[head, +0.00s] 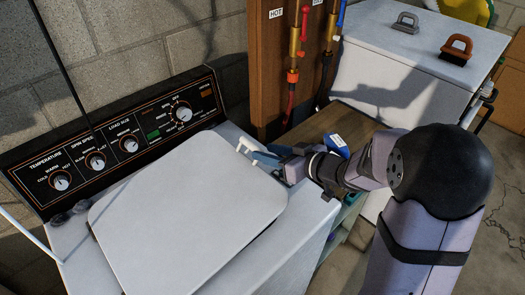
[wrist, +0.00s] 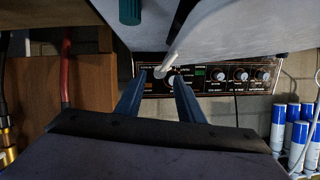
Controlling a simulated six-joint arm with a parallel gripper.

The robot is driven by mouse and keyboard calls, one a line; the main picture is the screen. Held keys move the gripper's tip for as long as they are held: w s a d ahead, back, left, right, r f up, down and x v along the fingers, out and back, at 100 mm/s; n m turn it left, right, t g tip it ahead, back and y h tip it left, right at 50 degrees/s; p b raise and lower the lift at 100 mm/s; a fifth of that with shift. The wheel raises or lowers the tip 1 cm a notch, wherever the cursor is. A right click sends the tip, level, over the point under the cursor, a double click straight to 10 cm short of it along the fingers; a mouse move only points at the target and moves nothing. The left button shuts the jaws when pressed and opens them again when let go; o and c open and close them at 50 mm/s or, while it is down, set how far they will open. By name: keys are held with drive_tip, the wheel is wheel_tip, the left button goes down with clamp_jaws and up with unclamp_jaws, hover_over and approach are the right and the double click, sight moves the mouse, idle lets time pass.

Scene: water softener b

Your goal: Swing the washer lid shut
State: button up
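The washer (head: 305,215) has a white top and a black control panel (head: 115,140) along its back. Its white rounded lid (head: 185,215) lies over the top in the head view; how far it is raised is hard to tell. A small white handle (head: 244,145) sticks out at the lid's back right corner. My gripper (head: 257,156) is beside that handle, its blue fingers pointing at it. In the wrist view the gripper (wrist: 158,88) is open, and the handle (wrist: 170,64) shows between the fingertips. Contact cannot be told. The lid (wrist: 230,30) fills the upper right there.
A wooden post with pipes (head: 292,60) stands behind my gripper. A blue object (head: 336,144) lies on a wooden surface between chest and washer. Several blue-and-white cans (wrist: 295,130) show in the wrist view.

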drive_tip(key=shift+d, duration=0.1)
drive_tip(key=shift+r, duration=0.15)
drive_tip(key=c, duration=0.7)
drive_tip(key=shift+w+a+r+n, duration=0.2)
drive_tip(key=shift+w+r, duration=0.25)
drive_tip(key=shift+r, duration=0.2)
drive_tip(key=shift+w+a+r+n, duration=0.1)
drive_tip(key=shift+w+r+n, duration=0.1)
drive_tip(key=shift+w+r, duration=0.3)
clamp_jaws()
drive_tip(key=w+d+r+m+h+p, duration=0.25)
drive_tip(key=w+d+r+h, duration=0.25)
drive_tip(key=w+d+h, duration=0.4)
drive_tip(key=s+a+r+n+g+h+p, duration=0.1)
drive_tip(key=s+a+g, duration=0.3)
drive_tip(key=s, duration=0.4)
drive_tip(key=s+a+r+n+g+h+p, duration=0.1)
drive_tip(key=s+a+r+n+g+p, duration=0.1)
drive_tip(key=s, duration=0.6)
drive_tip(key=a+r+g, duration=0.1)
drive_tip(key=a+g, duration=0.1)
drive_tip(key=a, duration=0.1)
drive_tip(key=shift+s+r, duration=0.2)
drive_tip(key=shift+r, duration=0.1)
